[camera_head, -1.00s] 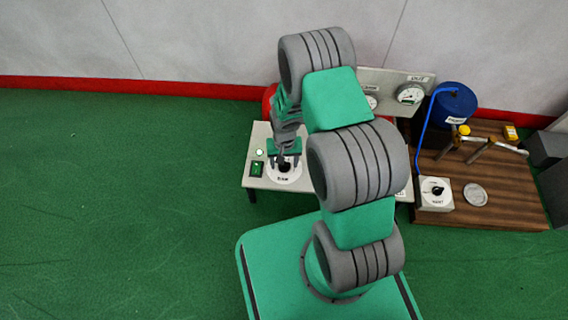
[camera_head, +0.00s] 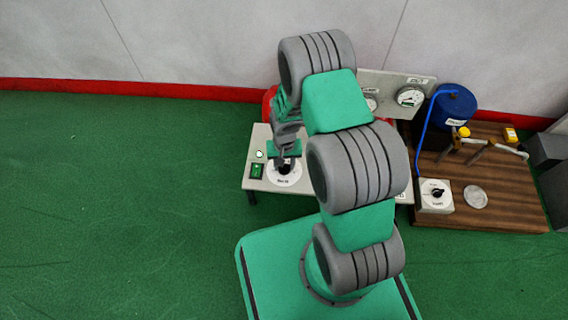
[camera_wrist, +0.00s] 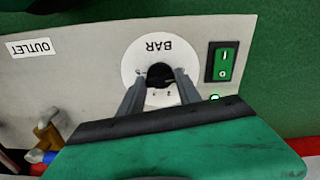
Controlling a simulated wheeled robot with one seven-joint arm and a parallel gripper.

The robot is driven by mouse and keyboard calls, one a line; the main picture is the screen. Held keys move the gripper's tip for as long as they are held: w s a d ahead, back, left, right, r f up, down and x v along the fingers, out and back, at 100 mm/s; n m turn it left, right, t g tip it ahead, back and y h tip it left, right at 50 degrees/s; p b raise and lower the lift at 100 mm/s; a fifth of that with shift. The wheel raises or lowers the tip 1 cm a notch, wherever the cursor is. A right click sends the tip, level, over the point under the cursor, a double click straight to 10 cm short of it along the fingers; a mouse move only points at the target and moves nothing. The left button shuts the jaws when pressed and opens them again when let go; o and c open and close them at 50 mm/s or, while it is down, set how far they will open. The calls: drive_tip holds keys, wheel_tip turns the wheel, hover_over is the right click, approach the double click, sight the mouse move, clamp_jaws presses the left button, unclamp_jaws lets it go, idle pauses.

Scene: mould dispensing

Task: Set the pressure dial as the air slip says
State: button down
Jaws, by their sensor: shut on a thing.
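The pressure dial is a round white plate marked BAR (camera_wrist: 136,62) with a dark knob (camera_wrist: 159,72) in its middle. It also shows in the head view (camera_head: 284,180), on the light bench panel. My gripper (camera_wrist: 160,84) is shut on the dark knob, with one finger on each side. In the head view my gripper (camera_head: 284,163) stands over the dial from above. Most of the scale is hidden by the fingers, and I cannot read the setting. I cannot make out an air slip in these frames.
A lit green switch (camera_wrist: 222,62) sits beside the dial, and an OUTLET label (camera_wrist: 31,47) lies across the panel. A gauge (camera_head: 410,95) stands at the back. To the right, a wooden board (camera_head: 510,190) carries a blue tank (camera_head: 455,102) and another dial box (camera_head: 435,204).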

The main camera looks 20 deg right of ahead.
drive_tip(key=shift+m, duration=0.3)
drive_tip(key=m+p, duration=0.1)
drive_tip(key=m, duration=0.4)
drive_tip(key=shift+r+p, duration=0.1)
drive_tip(key=shift+p, duration=0.25)
drive_tip(key=m+p, duration=0.1)
drive_tip(key=m, duration=1.1)
drive_tip(key=shift+p, duration=0.3)
drive_tip(key=m, duration=0.6)
drive_tip(key=shift+w, duration=0.15)
drive_tip(key=c, duration=0.8)
unclamp_jaws()
drive_tip(key=shift+c, duration=0.2)
